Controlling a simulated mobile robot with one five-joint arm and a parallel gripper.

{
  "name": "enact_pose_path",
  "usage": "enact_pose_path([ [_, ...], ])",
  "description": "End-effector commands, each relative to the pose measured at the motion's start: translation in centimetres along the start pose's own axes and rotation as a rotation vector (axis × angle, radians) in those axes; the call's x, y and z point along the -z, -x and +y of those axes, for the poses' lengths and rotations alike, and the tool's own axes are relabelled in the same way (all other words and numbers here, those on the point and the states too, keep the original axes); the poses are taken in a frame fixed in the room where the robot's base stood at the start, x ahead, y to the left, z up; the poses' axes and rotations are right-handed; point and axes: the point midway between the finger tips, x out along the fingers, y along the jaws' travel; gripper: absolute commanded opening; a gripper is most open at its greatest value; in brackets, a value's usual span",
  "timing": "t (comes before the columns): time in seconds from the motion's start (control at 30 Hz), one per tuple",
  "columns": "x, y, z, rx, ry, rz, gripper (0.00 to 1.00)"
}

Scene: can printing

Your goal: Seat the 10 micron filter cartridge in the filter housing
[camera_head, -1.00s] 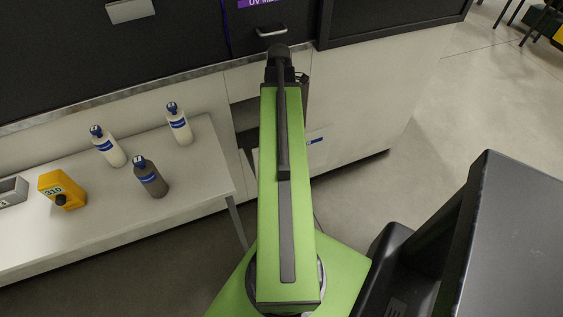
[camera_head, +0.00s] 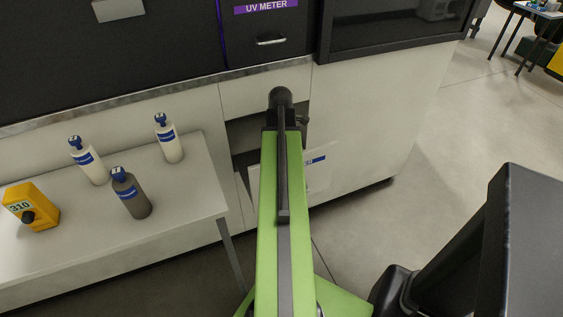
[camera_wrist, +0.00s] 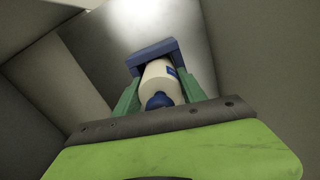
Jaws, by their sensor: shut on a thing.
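My gripper (camera_wrist: 160,82) shows in the wrist view, its two green fingers shut on a white cylinder (camera_wrist: 157,72). The cylinder has a rounded blue end facing the camera and a blue patch on its side. I take it for the filter cartridge, but no micron mark can be read. A blue bar-like piece (camera_wrist: 152,52) lies across its far end; I cannot tell whether they touch. In the head view my arm hides the gripper and cylinder, in front of an open cabinet bay (camera_head: 245,130). No filter housing can be made out for sure.
Pale panels (camera_wrist: 225,45) stand close around my gripper in the wrist view. On the left, a white table (camera_head: 190,205) bears two white bottles, a dark bottle (camera_head: 131,194) and a yellow device (camera_head: 33,206). A UV METER drawer (camera_head: 266,35) is above the bay. Open floor lies right.

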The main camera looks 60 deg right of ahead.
Motion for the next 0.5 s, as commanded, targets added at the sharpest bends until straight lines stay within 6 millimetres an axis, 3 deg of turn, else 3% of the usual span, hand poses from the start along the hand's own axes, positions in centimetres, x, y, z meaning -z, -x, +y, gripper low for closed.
enact_pose_path([
  [0.03, -0.02, -1.22, 0.00, 0.000, 0.000, 0.000, 0.01],
  [0.37, -0.06, -1.14, -0.01, 0.000, -0.001, 0.000, 0.01],
  [0.4, -0.07, -1.15, -0.01, 0.000, -0.001, 0.000, 0.50],
  [0.5, -0.09, -1.02, -0.01, 0.000, -0.001, 0.000, 0.63],
])
